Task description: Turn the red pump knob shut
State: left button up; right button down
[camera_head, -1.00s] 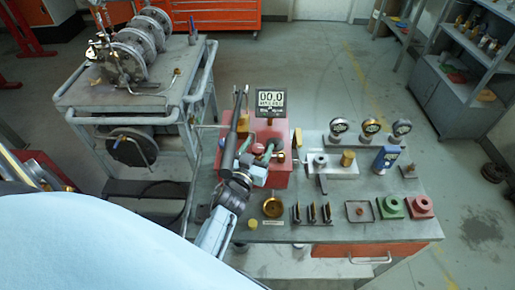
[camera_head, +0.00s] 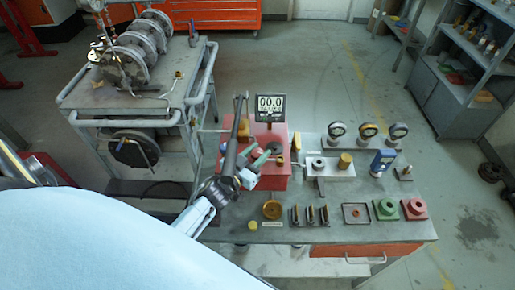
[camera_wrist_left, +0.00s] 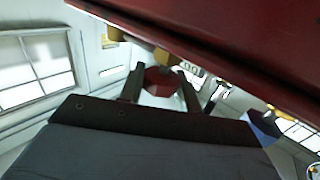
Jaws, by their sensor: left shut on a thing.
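The red pump (camera_head: 282,180) sits on the grey bench, with a small display (camera_head: 269,106) behind it reading 00.0. In the head view the knob is hidden or too small to make out behind the gripper. My right gripper is not in view.
Right of the pump stand a pale block with fittings (camera_head: 328,171), several gauges (camera_head: 368,131) and a blue device (camera_head: 382,161). A brass dish (camera_head: 272,209), black clips, a tray (camera_head: 356,214) and green and red blocks line the front. A cart (camera_head: 120,97) stands left.

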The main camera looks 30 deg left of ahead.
pick_arm(q)
jog(key=shift+a+m+g+h, duration=0.1)
jog(key=shift+m+g+h, duration=0.3)
jog(key=shift+m+h, duration=1.25)
jog(key=shift+h, duration=0.65)
jog(key=o, duration=1)
jog(key=shift+c, duration=0.2)
jog(key=v, duration=1.3)
jog(key=shift+s+r, duration=0.2)
